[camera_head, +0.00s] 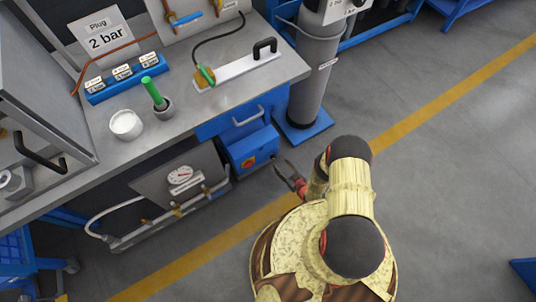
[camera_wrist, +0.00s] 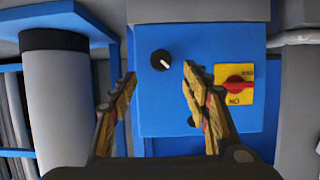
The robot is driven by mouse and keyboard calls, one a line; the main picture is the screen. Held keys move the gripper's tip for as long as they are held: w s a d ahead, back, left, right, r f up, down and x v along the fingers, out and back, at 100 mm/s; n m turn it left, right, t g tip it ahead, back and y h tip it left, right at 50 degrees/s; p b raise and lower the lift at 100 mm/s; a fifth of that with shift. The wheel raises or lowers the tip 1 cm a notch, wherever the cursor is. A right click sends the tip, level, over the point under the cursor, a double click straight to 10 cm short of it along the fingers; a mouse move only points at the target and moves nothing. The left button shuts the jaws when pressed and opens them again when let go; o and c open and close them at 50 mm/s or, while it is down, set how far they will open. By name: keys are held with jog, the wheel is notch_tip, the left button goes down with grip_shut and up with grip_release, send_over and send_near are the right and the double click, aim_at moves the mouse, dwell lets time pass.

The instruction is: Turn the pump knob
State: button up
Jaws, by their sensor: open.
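A blue pump box (camera_head: 252,148) sits under the bench's front edge; it fills the middle of the wrist view (camera_wrist: 205,40). On its face is a round black knob (camera_wrist: 160,60) with a white pointer mark. Right of it is a red rotary switch (camera_wrist: 237,84) on a yellow plate marked ON. Which of the two is the pump knob, I cannot tell. My gripper (camera_head: 288,174) is open and empty in front of the box. In the wrist view its fingertips (camera_wrist: 159,74) straddle the area just below the black knob, with no visible contact.
The steel bench (camera_head: 180,125) overhangs the box, carrying a white cup (camera_head: 126,124) and a green-handled tool (camera_head: 153,93). A grey column (camera_head: 312,75) on a blue foot stands right of the box. A pressure gauge panel (camera_head: 180,175) is to its left. Open floor lies right.

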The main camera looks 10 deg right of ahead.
aim_at(274, 158)
jog(key=b+x, duration=0.3)
jog(key=x, duration=0.5)
jog(key=shift+a, duration=0.1)
jog(key=shift+r, duration=0.1)
jog(key=c, duration=0.3)
jog(key=c, duration=0.8)
jog(key=shift+c, duration=0.2)
jog(key=shift+n+h, duration=0.3)
jog(key=n, duration=0.1)
jog(key=n+t+h, duration=0.1)
jog(key=n, duration=0.1)
jog(key=shift+s+a+h, duration=0.15)
jog(key=shift+a+h, duration=0.1)
jog(key=shift+h, duration=0.05)
jog(key=shift+f+n+t+h, duration=0.2)
jog(key=shift+n+t+h, duration=0.4)
jog(key=shift+n, duration=0.7)
